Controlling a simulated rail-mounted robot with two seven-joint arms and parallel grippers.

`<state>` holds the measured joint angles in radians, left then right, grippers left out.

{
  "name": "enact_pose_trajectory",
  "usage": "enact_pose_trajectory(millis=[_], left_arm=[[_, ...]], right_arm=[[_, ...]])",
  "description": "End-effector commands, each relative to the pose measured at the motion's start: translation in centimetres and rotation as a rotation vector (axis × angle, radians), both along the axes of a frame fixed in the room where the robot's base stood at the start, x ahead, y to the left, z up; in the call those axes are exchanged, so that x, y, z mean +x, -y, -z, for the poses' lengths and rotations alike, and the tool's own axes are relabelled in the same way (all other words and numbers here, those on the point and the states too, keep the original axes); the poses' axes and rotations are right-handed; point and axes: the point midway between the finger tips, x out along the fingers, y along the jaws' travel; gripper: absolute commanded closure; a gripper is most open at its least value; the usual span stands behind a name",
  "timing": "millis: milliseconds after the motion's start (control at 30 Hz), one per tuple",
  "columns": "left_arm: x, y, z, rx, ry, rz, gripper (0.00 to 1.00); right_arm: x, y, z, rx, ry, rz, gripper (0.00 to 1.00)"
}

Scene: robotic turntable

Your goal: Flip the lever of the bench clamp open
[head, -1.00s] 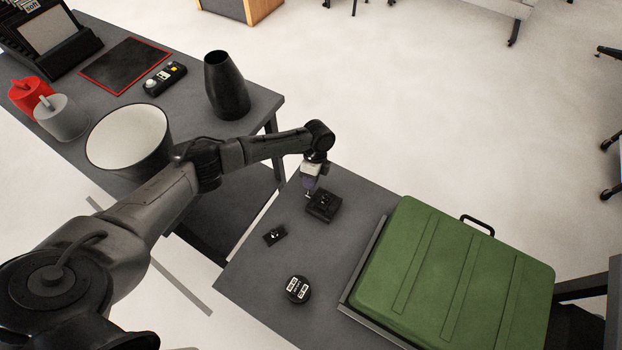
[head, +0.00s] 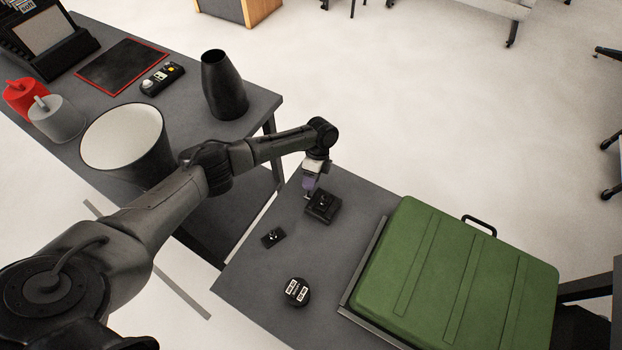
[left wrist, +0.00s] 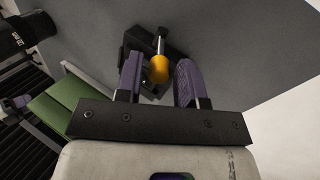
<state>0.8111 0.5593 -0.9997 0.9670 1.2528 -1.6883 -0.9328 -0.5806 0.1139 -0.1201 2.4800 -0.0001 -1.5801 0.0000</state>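The bench clamp appears to be the black block (head: 322,206) near the far edge of the low grey table. In the left wrist view it is a dark body (left wrist: 177,46) with a metal lever (left wrist: 160,42) ending in an orange tip (left wrist: 159,70). My left gripper (head: 308,193) is low beside the clamp's left side. In the left wrist view its purple fingers (left wrist: 159,66) are apart, with the orange tip showing between them. Gaps show beside the tip, and I cannot tell whether either finger touches it.
A small black part (head: 273,237) and a round black piece with white labels (head: 297,291) lie nearer on the table. A large green case (head: 455,275) fills the right. A white-topped bin (head: 125,138) and black vase (head: 224,86) stand on the left bench.

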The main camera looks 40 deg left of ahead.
Motion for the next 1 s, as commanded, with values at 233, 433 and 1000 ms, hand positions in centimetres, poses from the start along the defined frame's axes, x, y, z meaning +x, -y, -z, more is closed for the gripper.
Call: enact_pose_trajectory(millis=[233,433,1000], left_arm=[[0.0,0.0,0.0,-0.001,0.0,0.0,0.55],[0.3,-0.1,-0.7,0.0,0.001,0.0,0.55],[4.6,-1.5,-9.7,-0.001,0.003,-0.001,0.55]], right_arm=[[0.0,0.1,0.0,-0.004,0.0,-0.002,0.57],[0.0,0.3,-0.2,-0.009,0.0,-0.006,0.57],[0.0,0.2,-1.8,-0.005,0.0,-0.004,0.57]])
